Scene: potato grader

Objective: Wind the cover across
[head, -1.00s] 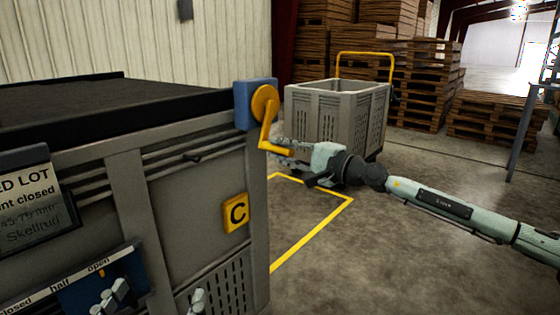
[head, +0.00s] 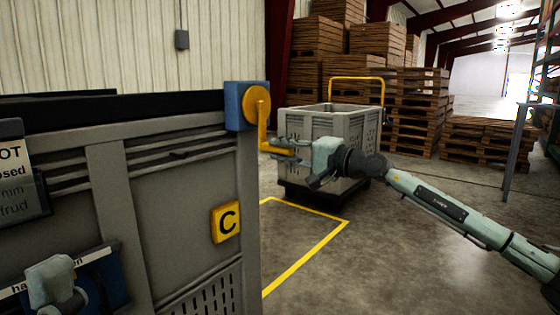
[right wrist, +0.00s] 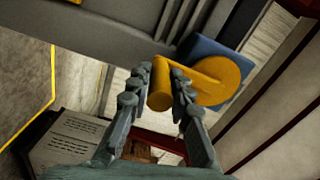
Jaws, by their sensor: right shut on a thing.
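The yellow crank (head: 262,125) hangs down from a blue block (head: 234,106) at the top corner of a grey crate (head: 165,185). My right gripper (head: 287,149) is shut on the crank's handle. In the right wrist view, its two fingers (right wrist: 160,82) lie on either side of the yellow handle (right wrist: 160,92). The dark cover (head: 140,107) lies along the crate's top and shows almost edge-on. My left gripper (head: 55,285) is at the lower left, in front of the blue closed-half-open plate (head: 105,262); its fingers are not clear.
Another grey crate (head: 345,125) with a yellow bar stands behind my right gripper. Wooden pallets (head: 420,100) are stacked behind.

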